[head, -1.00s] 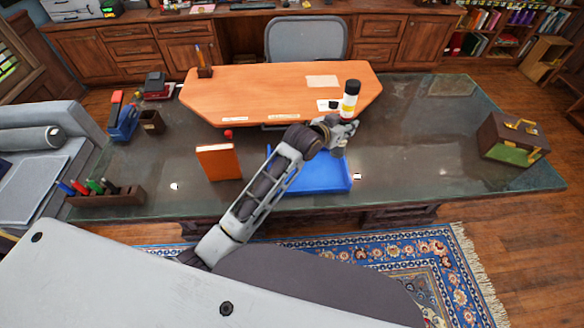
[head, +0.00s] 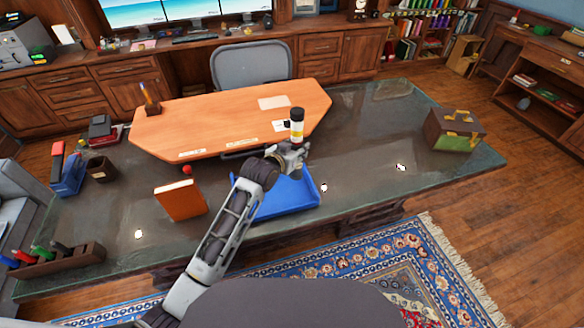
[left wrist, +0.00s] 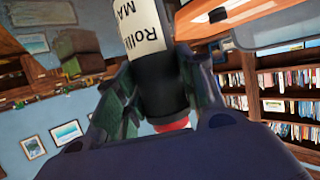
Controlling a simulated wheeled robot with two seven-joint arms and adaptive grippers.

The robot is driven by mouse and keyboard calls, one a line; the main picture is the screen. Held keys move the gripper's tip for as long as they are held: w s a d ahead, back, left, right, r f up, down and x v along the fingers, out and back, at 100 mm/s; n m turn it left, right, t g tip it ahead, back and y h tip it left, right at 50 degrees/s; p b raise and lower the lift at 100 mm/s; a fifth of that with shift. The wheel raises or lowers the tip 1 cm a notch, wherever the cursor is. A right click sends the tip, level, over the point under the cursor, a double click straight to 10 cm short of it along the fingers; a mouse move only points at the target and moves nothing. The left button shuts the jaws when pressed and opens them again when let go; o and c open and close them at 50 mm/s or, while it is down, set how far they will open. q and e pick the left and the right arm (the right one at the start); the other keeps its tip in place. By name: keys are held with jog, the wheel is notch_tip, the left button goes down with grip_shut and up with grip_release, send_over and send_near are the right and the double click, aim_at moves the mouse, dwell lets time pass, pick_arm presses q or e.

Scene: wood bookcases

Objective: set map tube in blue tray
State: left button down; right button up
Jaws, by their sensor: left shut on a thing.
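In the left wrist view the tube (left wrist: 150,45) shows a label with black letters, a dark lower band and a red end, between the two fingers. The blue tray (head: 300,194) lies on the glass desk, below and partly behind my left arm. The gripper is above the tray's far side. My right gripper is not in view.
An orange-red book (head: 180,200) stands left of the tray, with a small red ball (head: 187,170) behind it. An orange wooden board (head: 220,115) lies behind the tray. A brown and green box (head: 453,131) stands at the right.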

pick_arm(q)
jog(key=shift+f, duration=1.55)
jog(key=shift+f, duration=1.95)
jog(key=c, duration=0.9)
grip_release()
jog(key=shift+s+a, duration=0.1)
jog(key=shift+v, duration=5.9)
